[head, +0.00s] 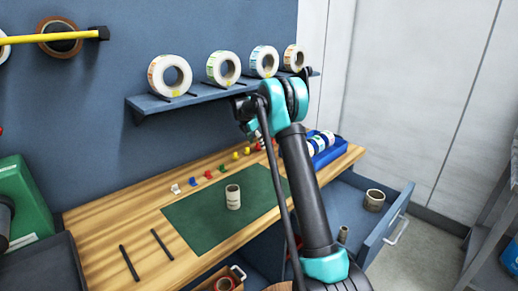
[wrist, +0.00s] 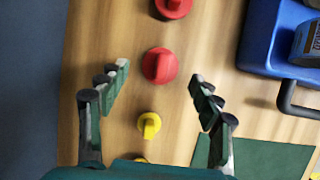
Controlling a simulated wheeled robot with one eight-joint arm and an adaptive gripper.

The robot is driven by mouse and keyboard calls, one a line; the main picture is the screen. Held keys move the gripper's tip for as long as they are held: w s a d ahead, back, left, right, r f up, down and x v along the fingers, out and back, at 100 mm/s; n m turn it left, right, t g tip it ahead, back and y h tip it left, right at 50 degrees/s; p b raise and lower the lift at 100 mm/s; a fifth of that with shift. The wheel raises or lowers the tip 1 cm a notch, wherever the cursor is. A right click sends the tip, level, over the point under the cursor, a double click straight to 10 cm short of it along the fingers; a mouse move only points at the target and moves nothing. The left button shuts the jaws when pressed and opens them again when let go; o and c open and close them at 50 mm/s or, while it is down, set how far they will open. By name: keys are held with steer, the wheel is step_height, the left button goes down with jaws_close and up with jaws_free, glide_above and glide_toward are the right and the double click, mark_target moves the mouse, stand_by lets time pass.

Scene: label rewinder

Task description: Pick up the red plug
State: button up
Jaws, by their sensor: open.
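Two red plugs show in the wrist view: one round red plug (wrist: 160,65) lies between and slightly beyond my fingertips, and another red plug (wrist: 172,8) is cut off by the top edge. My gripper (wrist: 160,74) is open and empty above the wooden bench, its fingers apart on either side of the nearer red plug. In the head view a further red plug (head: 208,174) stands in the row of coloured plugs, left of my arm. My arm hides the gripper and part of the row there.
A yellow plug (wrist: 149,125) sits below the nearer red one in the wrist view. A blue bin (wrist: 262,42) with a dark handle is at the right. A green mat (head: 190,220) bears a roll core (head: 233,196). A shelf (head: 140,105) with label rolls is above the bench.

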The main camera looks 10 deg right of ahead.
steer(key=shift+w+d, duration=0.5)
steer(key=shift+d, duration=0.2)
steer(key=shift+w+d+f, duration=0.1)
steer(key=shift+f, duration=0.45)
steer(key=c, duration=0.9)
steer(key=shift+r, duration=0.3)
